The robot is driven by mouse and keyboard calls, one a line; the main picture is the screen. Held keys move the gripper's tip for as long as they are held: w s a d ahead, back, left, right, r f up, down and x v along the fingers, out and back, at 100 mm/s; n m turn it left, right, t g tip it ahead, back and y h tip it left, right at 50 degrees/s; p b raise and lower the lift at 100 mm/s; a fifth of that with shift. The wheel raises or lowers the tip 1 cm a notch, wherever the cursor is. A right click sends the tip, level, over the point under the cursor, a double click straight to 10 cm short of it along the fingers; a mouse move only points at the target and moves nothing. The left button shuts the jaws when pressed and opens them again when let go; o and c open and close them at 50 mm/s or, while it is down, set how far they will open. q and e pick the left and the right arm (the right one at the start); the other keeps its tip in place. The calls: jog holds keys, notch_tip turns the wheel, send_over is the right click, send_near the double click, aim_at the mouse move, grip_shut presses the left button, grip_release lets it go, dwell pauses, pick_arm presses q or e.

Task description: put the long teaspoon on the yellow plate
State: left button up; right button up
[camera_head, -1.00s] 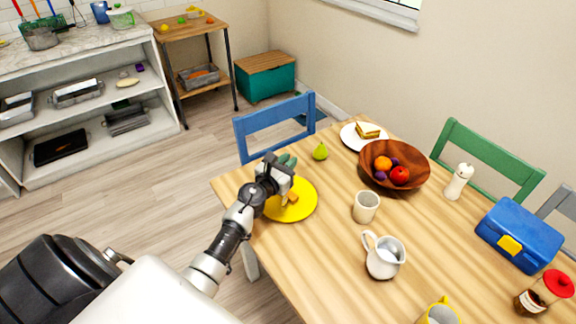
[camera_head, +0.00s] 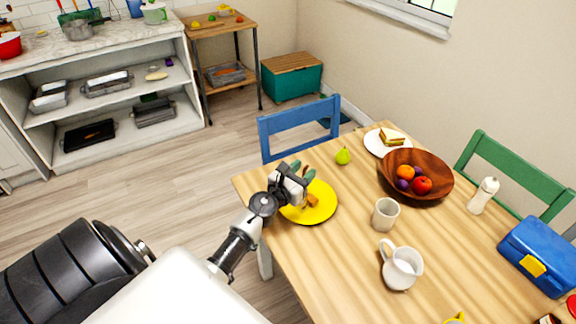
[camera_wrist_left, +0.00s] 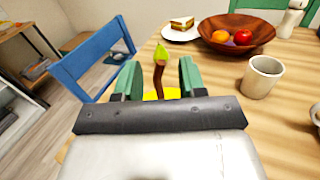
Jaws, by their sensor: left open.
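The yellow plate (camera_head: 325,207) lies on the near left part of the wooden table. My left gripper (camera_head: 300,171) is just above its left edge, with teal finger pads apart. In the left wrist view, a slender dark brown piece (camera_wrist_left: 159,82) stands between the open fingers (camera_wrist_left: 158,78), apart from both pads; it may be part of the long teaspoon, but I cannot tell. A small orange-brown piece (camera_head: 313,201) shows over the plate, partly hidden by my gripper. A strip of the plate shows below the fingers in the wrist view. My right gripper is not in view.
A green pear (camera_head: 343,156) stands behind the plate. A white cup (camera_head: 385,214), a white jug (camera_head: 401,267) and a wooden fruit bowl (camera_head: 440,186) stand to the right. A blue chair (camera_head: 300,122) borders the table's far left edge.

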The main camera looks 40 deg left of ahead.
pick_arm(q)
jog(key=s, duration=0.8)
jog(key=shift+s+b, duration=0.3)
jog(key=shift+b, duration=0.1)
